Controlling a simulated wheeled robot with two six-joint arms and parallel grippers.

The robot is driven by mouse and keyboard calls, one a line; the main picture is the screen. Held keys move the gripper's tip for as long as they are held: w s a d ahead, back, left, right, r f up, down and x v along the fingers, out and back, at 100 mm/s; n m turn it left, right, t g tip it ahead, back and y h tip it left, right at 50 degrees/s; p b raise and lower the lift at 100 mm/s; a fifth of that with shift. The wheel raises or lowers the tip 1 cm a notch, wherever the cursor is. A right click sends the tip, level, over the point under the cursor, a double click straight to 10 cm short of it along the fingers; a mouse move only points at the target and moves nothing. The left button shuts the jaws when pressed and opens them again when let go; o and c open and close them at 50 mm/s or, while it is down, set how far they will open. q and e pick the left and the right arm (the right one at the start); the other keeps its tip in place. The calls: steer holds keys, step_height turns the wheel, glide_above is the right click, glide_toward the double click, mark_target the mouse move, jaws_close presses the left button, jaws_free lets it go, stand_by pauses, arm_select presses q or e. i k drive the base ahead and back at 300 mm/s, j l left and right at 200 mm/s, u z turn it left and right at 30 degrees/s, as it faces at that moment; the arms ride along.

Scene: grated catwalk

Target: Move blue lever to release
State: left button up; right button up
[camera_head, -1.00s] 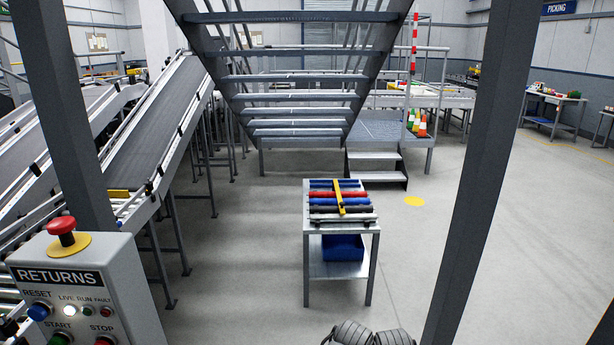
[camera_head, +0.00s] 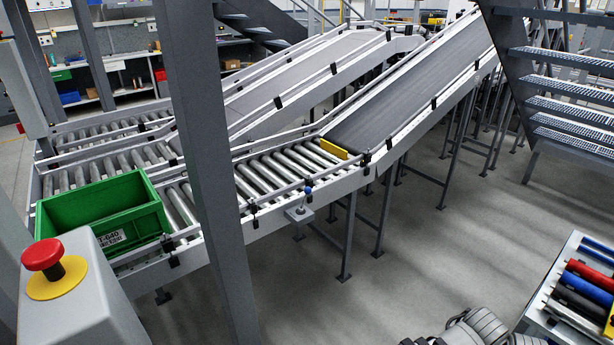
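A small lever with a blue knob (camera_head: 308,190) stands on a grey bracket (camera_head: 299,214) on the near side rail of the roller conveyor. A yellow bar (camera_head: 333,149) lies across the conveyor between the rollers and the dark belt.
A green crate (camera_head: 100,212) sits on the rollers (camera_head: 180,207) at left. A grey post (camera_head: 208,160) rises in front of the conveyor. A control box (camera_head: 75,290) with a red button stands at front left. A bench with coloured rollers (camera_head: 575,290) is at right. The floor between is clear.

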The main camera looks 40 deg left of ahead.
mark_target(307, 191)
steer(key=i+j+u, duration=0.1)
steer(key=i+u, duration=0.65)
steer(key=u, duration=0.15)
steer(key=i+l+u, duration=0.15)
steer(key=i+u, duration=0.3)
steer(key=k, duration=0.1)
